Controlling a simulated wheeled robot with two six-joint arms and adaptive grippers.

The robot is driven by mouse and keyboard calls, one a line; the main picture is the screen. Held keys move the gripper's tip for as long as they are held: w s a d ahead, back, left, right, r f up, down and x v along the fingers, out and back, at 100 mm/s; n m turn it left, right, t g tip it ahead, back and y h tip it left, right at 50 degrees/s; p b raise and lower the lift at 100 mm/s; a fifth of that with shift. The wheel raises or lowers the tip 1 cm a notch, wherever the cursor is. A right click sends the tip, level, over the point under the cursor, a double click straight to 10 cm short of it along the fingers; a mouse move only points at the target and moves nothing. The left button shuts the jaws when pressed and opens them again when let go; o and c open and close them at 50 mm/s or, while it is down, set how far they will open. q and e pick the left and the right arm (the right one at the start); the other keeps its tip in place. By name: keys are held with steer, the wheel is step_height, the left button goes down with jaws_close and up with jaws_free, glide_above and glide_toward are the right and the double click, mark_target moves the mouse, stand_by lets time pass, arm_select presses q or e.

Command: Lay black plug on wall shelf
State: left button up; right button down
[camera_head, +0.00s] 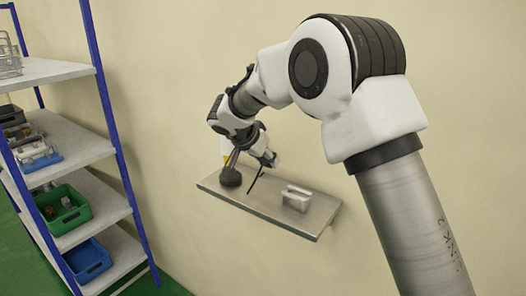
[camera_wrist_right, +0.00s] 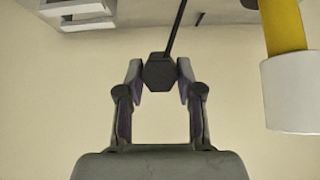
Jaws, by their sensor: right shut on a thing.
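The wall shelf (camera_head: 262,207) is a grey board fixed to the beige wall, below my right arm in the head view. My right gripper (camera_head: 268,160) is above the back part of the board. In the wrist view the right gripper (camera_wrist_right: 160,80) is shut on the black plug (camera_wrist_right: 160,73), a dark six-sided body between the fingertips. A thin black rod runs up from it; in the head view the rod (camera_head: 256,181) slants down towards the board. I cannot tell whether it touches the board. My left gripper is out of view.
On the board stand a dark round-based thing (camera_head: 231,178) with a yellow part above it, and a light grey handle-shaped block (camera_head: 297,198). A yellow-and-white cylinder (camera_wrist_right: 290,90) is close on the right in the wrist view. A blue-posted rack (camera_head: 75,143) with bins stands at left.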

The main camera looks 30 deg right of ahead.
steer(key=f, duration=0.1)
steer(key=w+f, duration=0.1)
steer(key=f, duration=0.1)
steer(key=f+b, duration=0.1)
steer(key=f, duration=0.1)
steer(key=shift+w+a, duration=0.2)
steer(key=shift+a, duration=0.05)
steer(key=f+b, duration=0.1)
steer(key=b, duration=0.1)
steer(key=f+b, duration=0.1)
steer(key=shift+s+d+f+b, duration=0.15)
steer(key=shift+s+b, duration=0.2)
steer(key=shift+w+f+b, duration=0.3)
steer(key=shift+f+b, duration=0.15)
steer(key=shift+b, duration=0.1)
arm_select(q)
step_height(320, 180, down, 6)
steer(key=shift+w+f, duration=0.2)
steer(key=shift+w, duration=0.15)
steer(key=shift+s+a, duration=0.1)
arm_select(e)
steer(key=shift+s+r, duration=0.15)
steer(key=shift+s, duration=0.05)
steer(key=c, duration=0.7)
jaws_free()
steer(key=shift+w, duration=0.1)
